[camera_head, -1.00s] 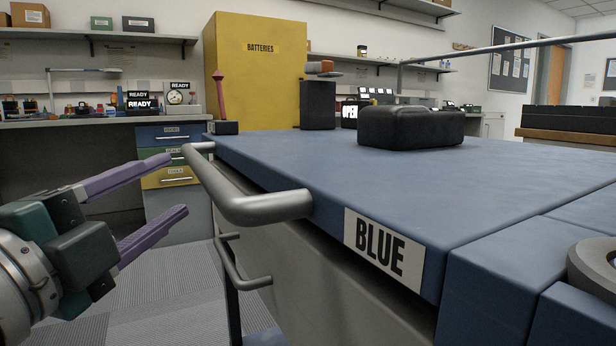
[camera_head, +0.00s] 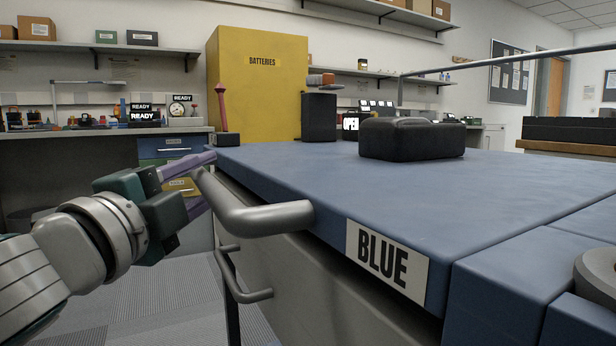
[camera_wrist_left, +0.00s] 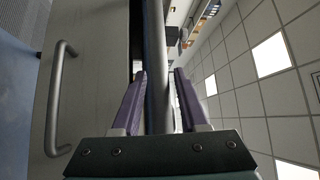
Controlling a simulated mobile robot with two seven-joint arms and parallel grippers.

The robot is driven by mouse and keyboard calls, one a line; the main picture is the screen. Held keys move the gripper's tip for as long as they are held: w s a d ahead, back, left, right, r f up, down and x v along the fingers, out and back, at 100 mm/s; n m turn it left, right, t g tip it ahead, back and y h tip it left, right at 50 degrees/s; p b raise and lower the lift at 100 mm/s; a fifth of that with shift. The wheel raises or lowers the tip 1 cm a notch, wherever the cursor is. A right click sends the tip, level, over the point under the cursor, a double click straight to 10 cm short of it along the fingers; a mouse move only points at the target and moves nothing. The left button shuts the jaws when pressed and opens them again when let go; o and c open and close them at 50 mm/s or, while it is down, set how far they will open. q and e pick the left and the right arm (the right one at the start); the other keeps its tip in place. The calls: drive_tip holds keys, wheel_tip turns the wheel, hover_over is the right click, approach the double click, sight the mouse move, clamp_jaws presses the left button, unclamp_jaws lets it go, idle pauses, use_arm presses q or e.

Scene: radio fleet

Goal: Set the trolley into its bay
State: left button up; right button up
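The trolley (camera_head: 480,190) has a blue top, a white BLUE label (camera_head: 387,262) on its front edge and a grey bar handle (camera_head: 265,218) at its left end. My left gripper (camera_head: 205,182) is at the far-left part of this handle, its purple fingertips partly hidden behind the bar. In the left wrist view, the handle bar (camera_wrist_left: 157,70) runs between the two open fingers (camera_wrist_left: 159,75), with a gap seen on each side. My right gripper is not in view. I cannot tell which place is the bay.
A black case (camera_head: 412,140) and a dark box (camera_head: 319,117) are on the blue top. A lower grey handle (camera_head: 245,292) is below the bar. A yellow BATTERIES cabinet (camera_head: 257,90) stands behind. Grey floor (camera_head: 170,300) is open at the lower left.

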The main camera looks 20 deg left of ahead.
use_arm(q)
clamp_jaws()
idle(1.1)
